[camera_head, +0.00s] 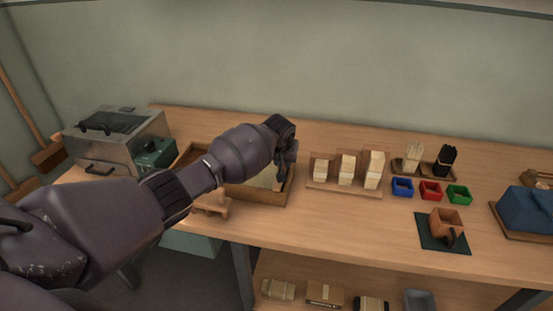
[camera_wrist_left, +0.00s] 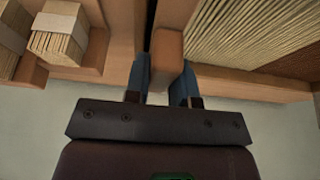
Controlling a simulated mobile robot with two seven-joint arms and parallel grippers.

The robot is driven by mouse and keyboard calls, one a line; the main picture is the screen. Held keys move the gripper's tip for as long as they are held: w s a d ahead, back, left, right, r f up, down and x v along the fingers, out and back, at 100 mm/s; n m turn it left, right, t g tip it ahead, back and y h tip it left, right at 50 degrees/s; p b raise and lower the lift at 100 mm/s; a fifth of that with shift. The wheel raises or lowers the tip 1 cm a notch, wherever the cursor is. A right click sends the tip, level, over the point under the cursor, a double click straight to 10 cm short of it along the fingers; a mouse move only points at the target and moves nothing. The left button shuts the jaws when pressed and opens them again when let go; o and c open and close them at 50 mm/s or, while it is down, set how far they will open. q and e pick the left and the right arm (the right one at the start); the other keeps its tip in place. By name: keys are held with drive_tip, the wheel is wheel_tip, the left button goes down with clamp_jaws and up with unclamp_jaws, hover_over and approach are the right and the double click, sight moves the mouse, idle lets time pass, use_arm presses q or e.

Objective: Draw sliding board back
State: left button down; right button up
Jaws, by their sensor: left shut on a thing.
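My left gripper (camera_head: 288,170) is over the right end of a shallow wooden tray (camera_head: 265,195) on the bench, and my left arm hides much of the tray. In the left wrist view its two blue fingers (camera_wrist_left: 164,85) are closed on a narrow upright wooden piece. This looks like the end or grip of the sliding board (camera_wrist_left: 168,50), at the tray's edge. Pale bristle strands (camera_wrist_left: 245,30) lie in the tray beside it. The rest of the board is hidden or cannot be told apart. My right gripper is not in view.
A wooden rack (camera_head: 345,187) with pale bundles stands close to the right of the tray. Blue (camera_head: 402,187), red (camera_head: 431,191) and green (camera_head: 459,195) bins stand farther right. A metal box (camera_head: 115,135) is at the left.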

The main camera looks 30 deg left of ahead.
use_arm(q)
drive_tip(key=shift+w+d+r, duration=0.1)
drive_tip(key=shift+d, duration=0.1)
drive_tip(key=c, duration=1)
unclamp_jaws()
drive_tip(key=shift+d, duration=0.15)
drive_tip(key=shift+o, duration=0.2)
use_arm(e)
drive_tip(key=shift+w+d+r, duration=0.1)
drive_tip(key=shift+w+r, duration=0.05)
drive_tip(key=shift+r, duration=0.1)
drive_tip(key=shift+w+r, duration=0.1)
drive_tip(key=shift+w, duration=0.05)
use_arm(q)
drive_tip(key=shift+r, duration=0.4)
drive_tip(key=p+v, duration=0.2)
drive_tip(key=v, duration=0.6)
drive_tip(key=shift+s+r+p, duration=0.15)
drive_tip(key=shift+s+p, duration=0.1)
drive_tip(key=shift+p, duration=0.05)
drive_tip(key=shift+v, duration=0.75)
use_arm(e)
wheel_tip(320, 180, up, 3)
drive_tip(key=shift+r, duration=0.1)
